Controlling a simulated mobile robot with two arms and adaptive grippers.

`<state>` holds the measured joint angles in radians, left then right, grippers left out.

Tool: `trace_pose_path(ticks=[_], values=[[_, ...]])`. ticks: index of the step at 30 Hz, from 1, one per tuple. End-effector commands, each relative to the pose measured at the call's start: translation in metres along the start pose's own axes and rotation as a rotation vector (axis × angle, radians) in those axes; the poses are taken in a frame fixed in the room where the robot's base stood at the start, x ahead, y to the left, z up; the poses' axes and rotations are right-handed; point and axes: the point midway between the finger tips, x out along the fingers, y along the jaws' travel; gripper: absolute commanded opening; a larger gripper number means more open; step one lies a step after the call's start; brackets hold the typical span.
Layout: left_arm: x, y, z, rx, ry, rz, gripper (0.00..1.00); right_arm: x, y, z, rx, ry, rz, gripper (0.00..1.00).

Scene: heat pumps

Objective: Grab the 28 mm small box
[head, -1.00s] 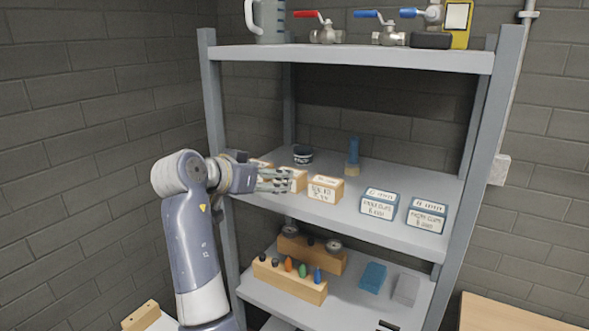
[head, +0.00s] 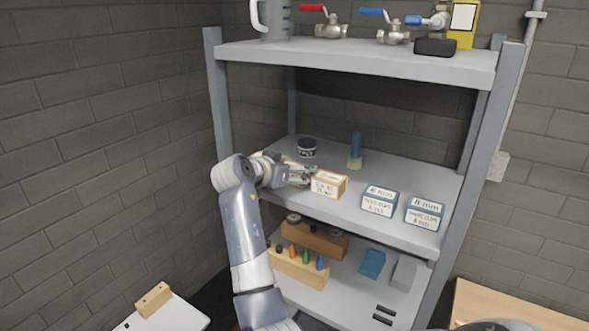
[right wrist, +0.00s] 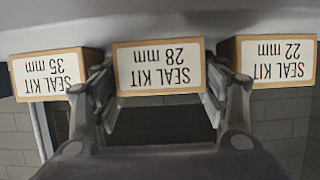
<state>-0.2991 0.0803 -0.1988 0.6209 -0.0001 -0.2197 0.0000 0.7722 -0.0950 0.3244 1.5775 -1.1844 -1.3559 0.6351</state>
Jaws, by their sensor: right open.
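The 28 mm small box (right wrist: 160,67) is a tan box with a white "SEAL KIT 28 mm" label, upside down in the right wrist view. My right gripper (right wrist: 160,92) is open, with one finger on each side of this box; contact cannot be told. In the head view my right gripper (head: 301,174) is at the middle shelf and mostly hides the box. The 35 mm box (right wrist: 48,74) is to the left and the 22 mm box (right wrist: 276,61) to the right in the right wrist view. My left gripper is not in view.
Only narrow gaps separate the seal kit boxes. Two blue-and-white boxes (head: 379,200) (head: 425,212) stand further right on the middle shelf (head: 400,235). A dark tub (head: 307,148) and a blue-handled brush (head: 356,150) stand behind. The top shelf (head: 370,62) is above.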

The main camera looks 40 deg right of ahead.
Motion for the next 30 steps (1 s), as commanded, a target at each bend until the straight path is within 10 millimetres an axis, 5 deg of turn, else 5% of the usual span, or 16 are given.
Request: trace_pose_path(ticks=[5,9,20,30], values=[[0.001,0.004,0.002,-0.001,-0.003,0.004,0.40,0.000,0.000,0.001,0.000,0.000,-0.001,0.68],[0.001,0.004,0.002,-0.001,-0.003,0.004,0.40,0.000,0.000,0.001,0.000,0.000,-0.001,0.38],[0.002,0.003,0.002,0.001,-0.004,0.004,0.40,-0.001,0.000,-0.001,0.001,0.001,-0.001,0.38],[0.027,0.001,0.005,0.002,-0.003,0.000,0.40,-0.010,-0.001,-0.025,0.006,0.004,-0.003,0.38]])
